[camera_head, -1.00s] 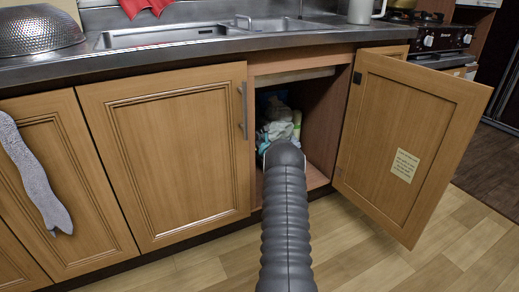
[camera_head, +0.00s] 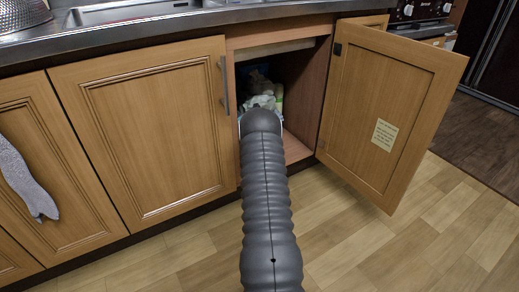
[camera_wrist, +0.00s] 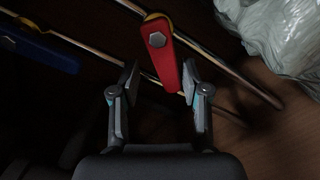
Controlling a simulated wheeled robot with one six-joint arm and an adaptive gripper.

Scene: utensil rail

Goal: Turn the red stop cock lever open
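In the wrist view a red lever (camera_wrist: 164,62) with a pale hex bolt sits on a pipe fitting, its free end pointing down between my fingers. My gripper (camera_wrist: 160,83) is open, with one finger on each side of the lever. The right finger is close to the lever's edge; I cannot tell whether it touches. In the head view my arm reaches into the open cabinet (camera_head: 298,100) under the sink, and the lever and my fingers are hidden there.
A blue lever (camera_wrist: 38,48) sits on another pipe at the left of the wrist view. A crumpled plastic bag (camera_wrist: 278,45) lies at the upper right. Metal pipes run across behind the levers. The open cabinet door (camera_head: 388,110) stands to the right of my arm.

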